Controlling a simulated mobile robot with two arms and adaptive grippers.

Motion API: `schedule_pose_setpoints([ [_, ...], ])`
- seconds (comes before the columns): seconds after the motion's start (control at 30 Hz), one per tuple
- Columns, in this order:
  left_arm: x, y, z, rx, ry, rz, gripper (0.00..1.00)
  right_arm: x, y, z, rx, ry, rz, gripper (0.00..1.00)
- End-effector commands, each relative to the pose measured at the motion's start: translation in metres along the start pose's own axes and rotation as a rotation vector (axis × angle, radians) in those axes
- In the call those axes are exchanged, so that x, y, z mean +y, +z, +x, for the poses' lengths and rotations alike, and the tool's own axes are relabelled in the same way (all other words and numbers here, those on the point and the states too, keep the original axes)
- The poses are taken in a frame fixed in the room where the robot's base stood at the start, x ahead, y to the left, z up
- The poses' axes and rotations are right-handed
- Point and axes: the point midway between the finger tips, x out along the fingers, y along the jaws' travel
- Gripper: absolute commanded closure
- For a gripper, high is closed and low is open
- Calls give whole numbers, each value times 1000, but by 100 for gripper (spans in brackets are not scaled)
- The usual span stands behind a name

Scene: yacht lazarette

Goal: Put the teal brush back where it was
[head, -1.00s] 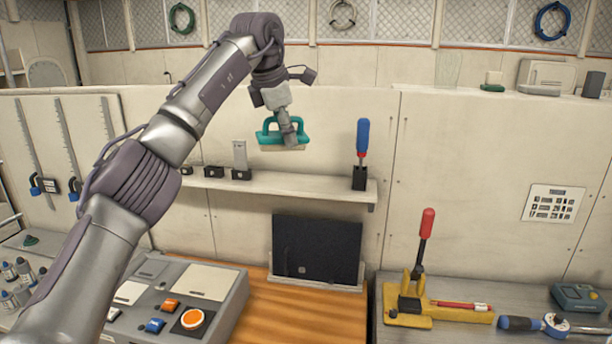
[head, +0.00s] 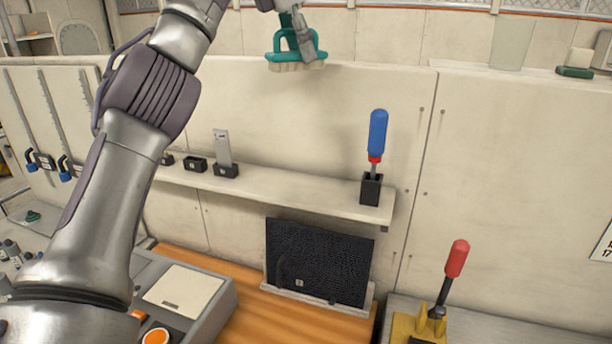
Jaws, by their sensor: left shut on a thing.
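The teal brush (head: 284,57), with pale bristles facing down, hangs at the top of the head view. My left gripper (head: 304,47) is shut on its handle and partly covers it. The brush is clear of the pale shelf (head: 305,200) and appears level with the top edge of the wall panel. The spot where the brush was before cannot be told from these frames. My right gripper is not in view.
A blue-handled tool (head: 377,137) stands in a black holder on the shelf's right end. Small black holders (head: 195,164) sit further left, one with a grey plate (head: 222,147). A dark panel (head: 318,262) stands below. The shelf's middle is bare.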

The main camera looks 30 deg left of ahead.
Motion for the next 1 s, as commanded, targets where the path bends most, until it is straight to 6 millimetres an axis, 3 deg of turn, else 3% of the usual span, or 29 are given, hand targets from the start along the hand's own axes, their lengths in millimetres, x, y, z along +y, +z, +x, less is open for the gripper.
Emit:
schedule_pose_setpoints([
  [0.03,-1,-9,20,3,-1,1,80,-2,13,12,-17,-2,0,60],
  [0.23,-9,-29,68,5,-1,2,80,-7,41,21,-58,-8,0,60],
  [0.37,-13,-41,99,6,0,1,80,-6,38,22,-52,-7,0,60],
  [0.63,-23,-68,162,6,-1,0,80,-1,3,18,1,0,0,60],
  [0.8,-28,-78,191,3,-1,1,80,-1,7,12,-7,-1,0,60],
  [1.0,-30,-83,204,2,0,1,80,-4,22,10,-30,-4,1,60],
])
